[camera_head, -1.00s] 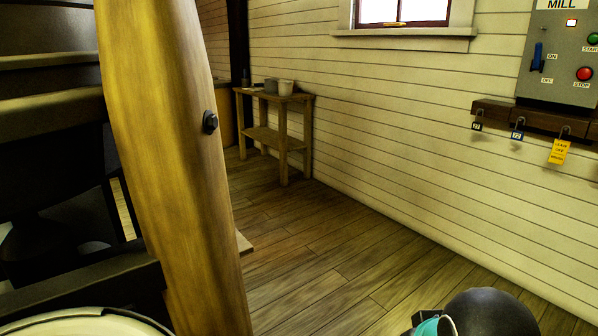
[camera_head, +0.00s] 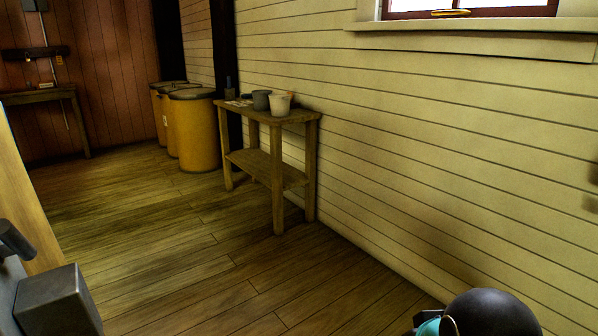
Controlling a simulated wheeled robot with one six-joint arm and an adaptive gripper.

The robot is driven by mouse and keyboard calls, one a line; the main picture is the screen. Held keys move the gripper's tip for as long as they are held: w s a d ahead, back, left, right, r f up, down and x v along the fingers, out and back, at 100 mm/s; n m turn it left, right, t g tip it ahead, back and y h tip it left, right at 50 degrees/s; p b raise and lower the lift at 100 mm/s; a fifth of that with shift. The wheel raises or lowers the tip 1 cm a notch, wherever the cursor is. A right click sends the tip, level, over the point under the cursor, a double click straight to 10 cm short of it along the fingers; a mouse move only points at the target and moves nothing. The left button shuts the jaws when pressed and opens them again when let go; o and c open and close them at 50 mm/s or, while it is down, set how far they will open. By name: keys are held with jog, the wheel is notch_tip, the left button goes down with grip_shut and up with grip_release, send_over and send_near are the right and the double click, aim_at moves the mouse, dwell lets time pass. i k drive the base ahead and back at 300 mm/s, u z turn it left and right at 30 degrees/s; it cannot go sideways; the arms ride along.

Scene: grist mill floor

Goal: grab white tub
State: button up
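A small white tub (camera_head: 279,104) stands upright on top of a wooden side table (camera_head: 298,117) against the pale plank wall. A dark upright item and something flat sit at the table's far left end, too small to make out. My gripper is not in view; only a dark rounded part with a teal piece, likely of my arm, shows at the bottom right, far from the table.
Several yellow drums (camera_head: 194,134) stand beyond the table. Another table (camera_head: 40,95) stands by the red wall. A wooden post (camera_head: 22,205) and a grey block (camera_head: 57,301) are close at the left. Floor (camera_head: 180,250) toward the table is clear. A window sill (camera_head: 470,36) juts out.

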aim_at(279, 103)
jog(key=i, duration=1.85)
jog(key=u, duration=1.1)
jog(key=i, duration=1.7)
